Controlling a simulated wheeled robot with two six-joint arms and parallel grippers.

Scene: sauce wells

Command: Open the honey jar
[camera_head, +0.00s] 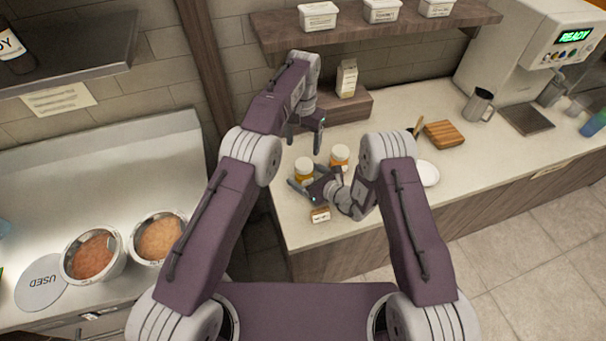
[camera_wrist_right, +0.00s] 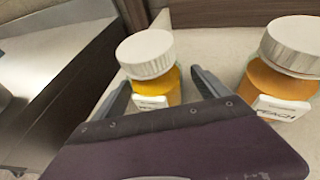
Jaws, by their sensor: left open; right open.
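Two jars with white lids stand side by side on the counter. The left jar (camera_head: 304,172) holds yellow-amber contents; its label is too small to read, and it also shows in the right wrist view (camera_wrist_right: 150,55). The right jar (camera_head: 340,158) is more orange, with a label that seems to read PEACH in the right wrist view (camera_wrist_right: 282,75). My right gripper (camera_head: 312,185) is open, with one finger to each side of the amber jar at its near side. My left gripper (camera_head: 305,134) is open and empty, pointing down behind the jars. Both lids are on.
A small label card (camera_head: 320,214) stands near the counter's front edge. A carton (camera_head: 347,78) stands on a wooden riser behind. A white plate (camera_head: 427,173), a wooden board (camera_head: 444,134) and a metal pitcher (camera_head: 478,106) are to the right. Two food bowls stand at left.

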